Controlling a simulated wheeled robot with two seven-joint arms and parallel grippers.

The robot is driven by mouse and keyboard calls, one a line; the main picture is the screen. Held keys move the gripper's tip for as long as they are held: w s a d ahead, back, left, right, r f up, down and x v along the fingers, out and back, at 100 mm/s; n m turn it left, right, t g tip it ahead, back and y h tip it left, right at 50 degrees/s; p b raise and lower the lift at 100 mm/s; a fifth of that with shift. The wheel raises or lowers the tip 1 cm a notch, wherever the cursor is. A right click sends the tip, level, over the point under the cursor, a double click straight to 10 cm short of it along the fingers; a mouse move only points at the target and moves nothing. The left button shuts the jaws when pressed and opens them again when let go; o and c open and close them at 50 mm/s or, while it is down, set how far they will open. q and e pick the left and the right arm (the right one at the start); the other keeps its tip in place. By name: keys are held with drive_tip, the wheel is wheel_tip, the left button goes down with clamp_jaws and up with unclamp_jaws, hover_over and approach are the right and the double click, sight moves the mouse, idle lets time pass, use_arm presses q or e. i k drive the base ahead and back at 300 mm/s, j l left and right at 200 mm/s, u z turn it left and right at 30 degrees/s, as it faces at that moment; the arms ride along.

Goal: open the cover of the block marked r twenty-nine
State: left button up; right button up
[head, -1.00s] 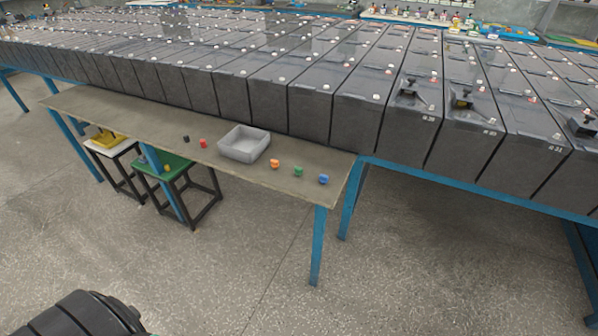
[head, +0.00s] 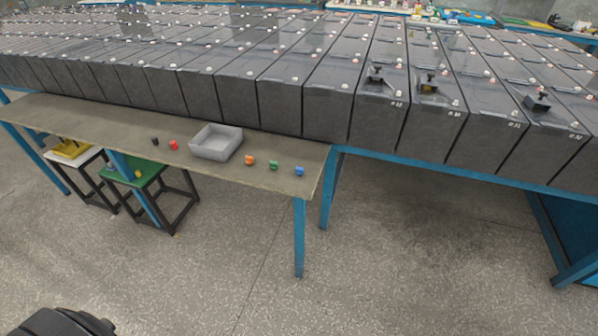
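Dark grey battery blocks stand in a long row on a blue-framed stand. The small white labels at the front right end are hard to read. The block whose label seems to end in 29 (head: 378,122) is the leftmost of those labelled. A black raised fitting (head: 376,75) sits on its top near the front edge; I cannot tell whether its cover is open or shut. The block to its right (head: 434,132) has a similar black fitting with a yellowish spot (head: 428,84). Neither gripper is in view.
A narrow table with an empty grey tray (head: 203,155) and small coloured pieces, including an orange one (head: 249,160) and a blue one (head: 299,171), stands before the left blocks. Two stools are beneath it. Floor (head: 400,270) before the labelled blocks is clear.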

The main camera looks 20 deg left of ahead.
sight(375, 74)
drive_tip(key=i+l+u, duration=0.1)
drive_tip(key=i+l, duration=0.7)
drive_tip(key=i, duration=0.05)
